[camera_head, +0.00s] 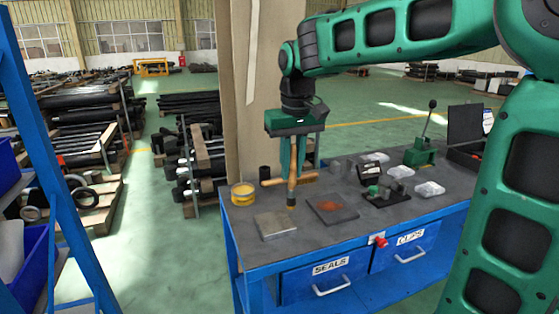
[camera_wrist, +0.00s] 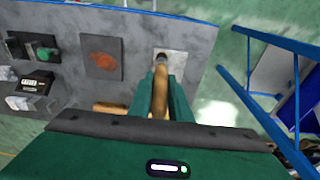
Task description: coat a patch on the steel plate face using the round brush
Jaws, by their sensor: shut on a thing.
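My gripper (camera_head: 298,168) is shut on the round brush (camera_head: 292,182), which has a wooden handle and a dark tip pointing down. In the wrist view my gripper (camera_wrist: 161,82) holds the brush (camera_wrist: 160,95) with its tip over the light grey steel plate (camera_wrist: 178,62). In the head view this plate (camera_head: 275,224) lies near the table's front left, below the brush tip. A darker plate (camera_head: 323,204) with a reddish-brown patch (camera_head: 329,206) lies to its right. It also shows in the wrist view (camera_wrist: 101,72). I cannot tell whether the tip touches anything.
A wooden-handled brush (camera_head: 306,178) lies behind my held brush. A blue rack (camera_head: 50,170) stands at far left.

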